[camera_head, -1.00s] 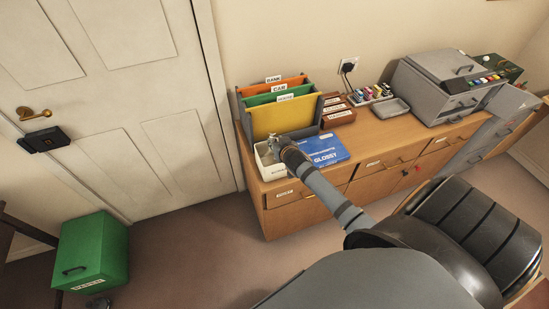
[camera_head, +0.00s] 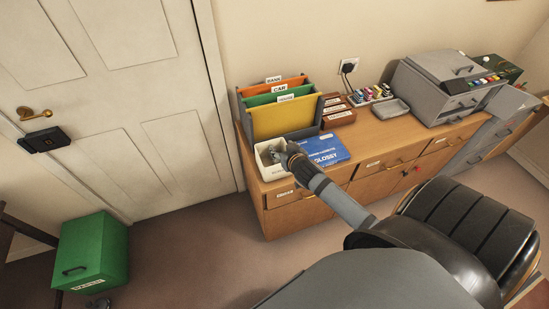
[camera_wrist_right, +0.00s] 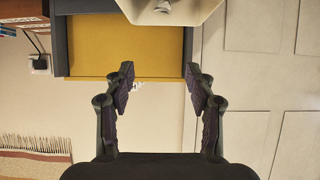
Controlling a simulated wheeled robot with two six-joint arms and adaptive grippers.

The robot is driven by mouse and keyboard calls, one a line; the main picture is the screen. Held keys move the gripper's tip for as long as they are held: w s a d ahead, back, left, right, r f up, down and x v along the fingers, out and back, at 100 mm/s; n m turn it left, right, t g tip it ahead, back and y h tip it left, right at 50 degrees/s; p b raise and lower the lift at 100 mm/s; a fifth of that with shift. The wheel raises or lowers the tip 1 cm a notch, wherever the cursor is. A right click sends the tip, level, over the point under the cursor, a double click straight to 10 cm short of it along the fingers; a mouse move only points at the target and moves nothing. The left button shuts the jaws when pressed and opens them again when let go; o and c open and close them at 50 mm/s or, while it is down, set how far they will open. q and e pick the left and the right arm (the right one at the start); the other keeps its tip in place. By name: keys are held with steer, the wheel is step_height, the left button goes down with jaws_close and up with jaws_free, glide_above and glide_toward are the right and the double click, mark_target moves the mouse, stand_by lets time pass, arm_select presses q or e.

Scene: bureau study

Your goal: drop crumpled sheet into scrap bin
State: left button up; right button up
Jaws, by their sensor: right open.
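My right gripper (camera_head: 277,150) is over the white open-topped bin (camera_head: 261,163) at the left end of the wooden cabinet. In the right wrist view the right gripper (camera_wrist_right: 161,84) is open, with nothing between its fingers. Part of the white bin (camera_wrist_right: 192,12) shows at the top edge of that view, with a small pale shape in it that I cannot make out. I cannot pick out the crumpled sheet for certain; the gripper hides part of the bin's inside. A small dark shape at the bottom left of the head view may be my left gripper (camera_head: 98,303).
A file holder with yellow (camera_head: 290,118), green and orange folders stands behind the bin. A blue GLOSSY pack (camera_head: 327,149) lies to its right. A grey printer (camera_head: 440,85) is farther right. A green box (camera_head: 92,250) stands by the door. A dark chair (camera_head: 465,215) is at lower right.

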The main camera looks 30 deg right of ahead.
steer(key=v, duration=0.5)
stand_by(0.4)
steer(key=s+d+f+g, duration=0.15)
steer(key=s+f, duration=0.25)
steer(key=f, duration=0.5)
steer(key=s+d+f+n+g, duration=0.1)
steer(key=s+f+g, duration=0.15)
steer(key=f, duration=0.65)
steer(key=s+d+f+g, duration=0.1)
steer(key=s+f, duration=0.3)
steer(key=f, duration=0.5)
steer(key=s+a+f+g, duration=0.2)
steer(key=s+f, duration=0.4)
steer(key=s, duration=0.3)
steer(key=s+a+f+n+g+y, duration=0.1)
steer(key=s+a+f, duration=0.3)
steer(key=s+f, duration=0.2)
steer(key=s+a+f+n+g+y, duration=0.1)
steer(key=s+a+f+g, duration=0.1)
steer(key=s+f, duration=0.4)
steer(key=s+a, duration=0.1)
steer(key=s, duration=0.4)
steer(key=shift+s+a+f+g, duration=0.2)
steer(key=shift+s+f+g, duration=0.05)
steer(key=shift+s+g, duration=0.1)
